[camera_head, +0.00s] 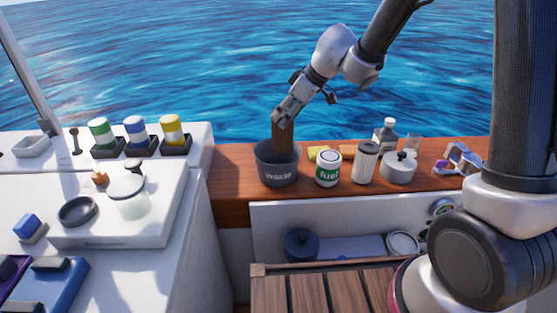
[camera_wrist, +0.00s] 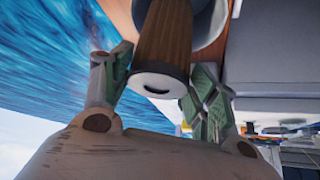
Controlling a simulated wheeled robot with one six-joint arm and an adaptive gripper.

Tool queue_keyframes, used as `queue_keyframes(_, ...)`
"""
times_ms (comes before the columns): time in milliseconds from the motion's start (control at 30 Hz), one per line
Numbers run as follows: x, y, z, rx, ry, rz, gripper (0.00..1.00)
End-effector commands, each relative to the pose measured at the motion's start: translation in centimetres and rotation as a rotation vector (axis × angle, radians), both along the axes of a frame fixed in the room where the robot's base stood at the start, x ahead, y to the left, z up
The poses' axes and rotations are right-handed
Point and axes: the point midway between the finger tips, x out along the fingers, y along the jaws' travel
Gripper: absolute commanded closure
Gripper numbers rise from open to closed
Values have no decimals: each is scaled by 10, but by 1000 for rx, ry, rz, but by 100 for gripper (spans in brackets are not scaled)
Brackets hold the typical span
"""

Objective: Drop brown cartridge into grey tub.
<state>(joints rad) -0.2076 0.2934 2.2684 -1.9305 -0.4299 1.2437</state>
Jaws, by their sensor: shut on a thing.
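The brown cartridge (camera_head: 283,136) is upright in my gripper (camera_head: 284,114). In the head view its lower end is at the mouth of the grey tub (camera_head: 277,172), and the tub's near wall hides the bottom of it. The tub stands on the wooden counter and carries light lettering that reads "waste". In the wrist view the cartridge (camera_wrist: 166,40) shows its pale end cap between the two green-padded fingers (camera_wrist: 158,88). Part of the tub (camera_wrist: 208,24) shows behind the cartridge there.
A white jar labelled "fuel" (camera_head: 328,168) stands close to the tub's right, then a ribbed canister (camera_head: 365,162) and a grey lidded pot (camera_head: 398,168). Green, blue and yellow cartridges stand in black holders (camera_head: 176,145) at left.

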Motion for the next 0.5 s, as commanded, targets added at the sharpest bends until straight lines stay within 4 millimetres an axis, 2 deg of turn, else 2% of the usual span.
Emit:
queue_keyframes(300, -1, 0, -39, -1, 4, 1, 80)
queue_keyframes(500, -1, 0, -51, -1, 2, 1, 80)
